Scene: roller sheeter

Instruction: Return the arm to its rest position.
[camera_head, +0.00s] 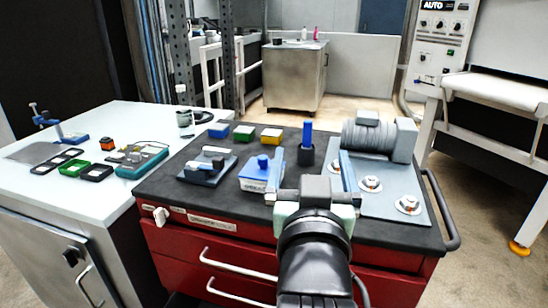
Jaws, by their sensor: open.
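My arm (314,260) reaches up from the bottom of the head view over the front of the black cart top (178,217). My gripper (312,165) is at its end, with two blue fingers spread wide apart. It is open, and nothing shows held between the fingers. Beyond the gap stands a blue upright piece in a black holder (306,156). The left finger overlaps a blue and white box (255,178) in the picture; I cannot tell whether they touch. The right finger appears beside a grey plate (390,205).
The plate carries a grey motor (370,138) and several round fittings. A dark block fixture (207,167) and small coloured boxes (243,133) sit on the cart's left and back. A white bench (100,190) with tools adjoins left. A machine (440,60) stands right.

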